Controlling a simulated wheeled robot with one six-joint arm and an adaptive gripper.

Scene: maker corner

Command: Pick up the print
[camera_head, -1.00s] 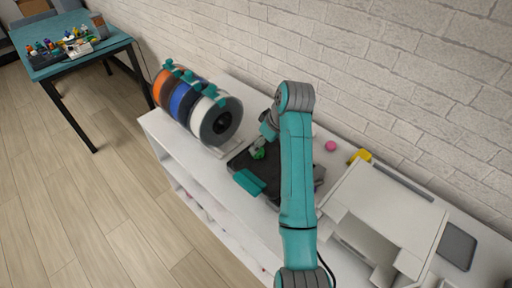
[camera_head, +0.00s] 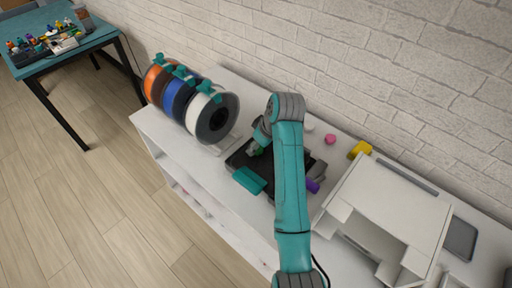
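A small green piece (camera_head: 257,151), which looks like the print, is on the dark bed of a small black machine (camera_head: 238,160) on the white shelf top. Only a bit of it shows beside my arm. My gripper (camera_head: 261,141) points down at the green piece from the far side of my teal arm. The arm's end joint hides most of the gripper, so I cannot see its fingers clearly or whether they touch the piece. A teal block (camera_head: 249,181) is at the machine's front edge.
Filament spools (camera_head: 185,100) stand left of the machine. A purple object (camera_head: 312,186), a pink ball (camera_head: 330,139) and a yellow block (camera_head: 360,149) lie to the right. A white printer-like box (camera_head: 390,205) fills the right side. A brick wall runs behind.

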